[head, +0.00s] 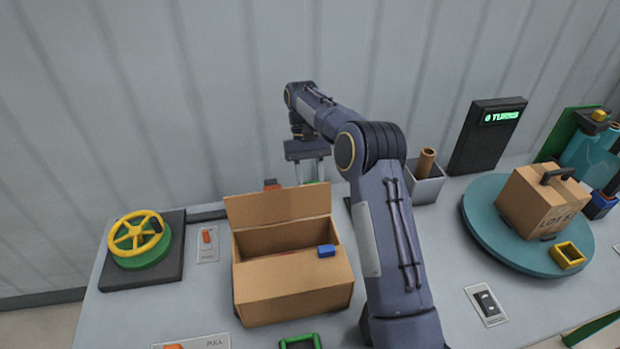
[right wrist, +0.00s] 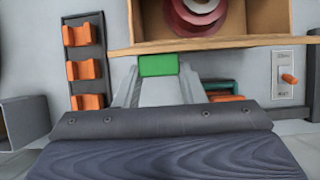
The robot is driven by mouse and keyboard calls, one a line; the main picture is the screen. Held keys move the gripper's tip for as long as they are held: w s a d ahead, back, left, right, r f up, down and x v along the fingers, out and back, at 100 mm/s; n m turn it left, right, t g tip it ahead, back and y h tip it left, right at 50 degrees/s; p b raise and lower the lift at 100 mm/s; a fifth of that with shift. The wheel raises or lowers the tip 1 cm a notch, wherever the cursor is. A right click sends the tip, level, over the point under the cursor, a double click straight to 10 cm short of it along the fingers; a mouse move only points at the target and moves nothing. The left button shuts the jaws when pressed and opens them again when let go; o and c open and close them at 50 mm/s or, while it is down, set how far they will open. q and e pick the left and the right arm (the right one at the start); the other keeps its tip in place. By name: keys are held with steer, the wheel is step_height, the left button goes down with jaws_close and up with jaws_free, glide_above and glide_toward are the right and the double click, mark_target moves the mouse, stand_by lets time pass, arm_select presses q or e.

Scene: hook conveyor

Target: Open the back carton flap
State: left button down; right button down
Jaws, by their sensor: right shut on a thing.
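The brown carton (head: 292,290) stands on the table, its top opening showing in the head view. Its back flap (head: 278,204) stands raised along the rear edge. A blue tab (head: 327,251) sits at the front right of the opening. My right gripper (head: 308,172) is behind the raised flap, its fingertips partly hidden by it. In the right wrist view its fingers (right wrist: 158,80) are shut on a green tab (right wrist: 158,65) at the edge of a brown panel (right wrist: 230,42). My left gripper is not in view.
A yellow handwheel (head: 138,233) stands left of the carton. A teal turntable (head: 500,235) with another carton (head: 543,200) is at the right. A grey bin (head: 425,185) stands behind my arm. Orange clips on a dark rack (right wrist: 85,60) show in the wrist view.

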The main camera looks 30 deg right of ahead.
steer(key=shift+s+f, duration=0.2)
steer(key=shift+f, duration=0.3)
steer(key=c, duration=0.9)
jaws_free()
steer(key=shift+r, duration=0.1)
steer(key=shift+c, duration=0.2)
steer(key=shift+r, duration=0.25)
steer(key=shift+w+r, duration=0.1)
steer(key=shift+r, duration=0.2)
steer(key=s+r, duration=0.1)
steer(key=r, duration=0.1)
steer(key=s+a+r+b, duration=0.1)
steer(key=r, duration=0.1)
steer(key=s+r+b, duration=0.1)
steer(key=r, duration=0.1)
steer(key=shift+s+a, duration=0.1)
steer(key=shift+a, duration=0.15)
steer(key=shift+s+a+r+b, duration=0.3)
steer(key=shift+s+a+r, duration=0.6)
steer(key=shift+s, duration=0.7)
steer(key=shift+s+a+r+b, duration=0.3)
steer(key=shift+s+a+r, duration=0.45)
steer(key=shift+s+r, duration=0.6)
steer(key=shift+s+a+r+b, duration=0.3)
steer(key=shift+s+a+r, duration=0.5)
steer(key=shift+s, duration=1)
